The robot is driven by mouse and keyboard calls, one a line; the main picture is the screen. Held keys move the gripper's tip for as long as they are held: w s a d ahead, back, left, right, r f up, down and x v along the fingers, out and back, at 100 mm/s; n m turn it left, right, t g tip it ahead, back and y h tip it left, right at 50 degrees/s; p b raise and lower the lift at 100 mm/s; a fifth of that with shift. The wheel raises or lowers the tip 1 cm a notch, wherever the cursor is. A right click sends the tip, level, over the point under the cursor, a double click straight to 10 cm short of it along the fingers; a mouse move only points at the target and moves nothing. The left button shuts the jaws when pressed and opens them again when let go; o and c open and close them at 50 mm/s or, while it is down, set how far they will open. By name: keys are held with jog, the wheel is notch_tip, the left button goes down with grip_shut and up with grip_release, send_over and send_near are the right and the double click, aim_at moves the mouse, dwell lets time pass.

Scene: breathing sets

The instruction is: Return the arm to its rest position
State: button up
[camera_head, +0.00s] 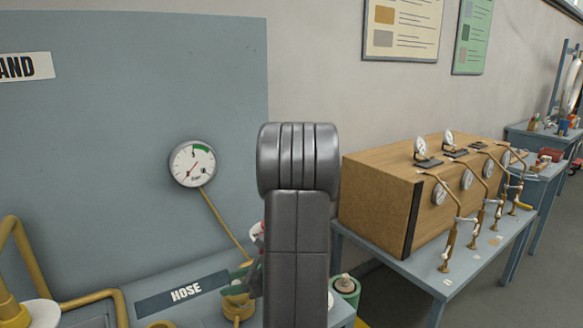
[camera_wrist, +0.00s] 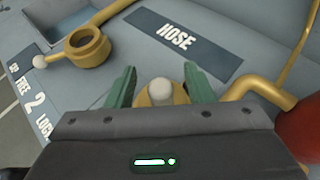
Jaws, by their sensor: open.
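My gripper (camera_wrist: 160,90) is open in the wrist view, its two green fingers apart. A pale round knob on a brass fitting (camera_wrist: 160,92) shows between and beyond the fingers; I cannot tell how far it is from them. In the head view my grey arm stands upright in the middle and hides most of the gripper; only a bit of green shows beside it.
A blue-grey bench carries a HOSE label (camera_head: 186,292) and brass pipes (camera_head: 92,298). A pressure gauge (camera_head: 192,164) is on the panel behind. A wooden box with gauges (camera_head: 385,205) stands on a table at right. A brass ring fitting (camera_wrist: 87,47) is at upper left.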

notch_tip(320, 180, up, 3)
jog(key=shift+d+f+p, duration=0.1)
jog(key=shift+f+p, duration=0.05)
jog(key=shift+p, duration=0.25)
jog(key=shift+s+f+b, duration=0.1)
jog(key=shift+f+b, duration=0.2)
jog(key=shift+b, duration=0.35)
notch_tip(320, 180, up, 6)
jog(key=p, duration=0.4)
jog(key=shift+f, duration=0.15)
jog(key=shift+d+f, duration=0.1)
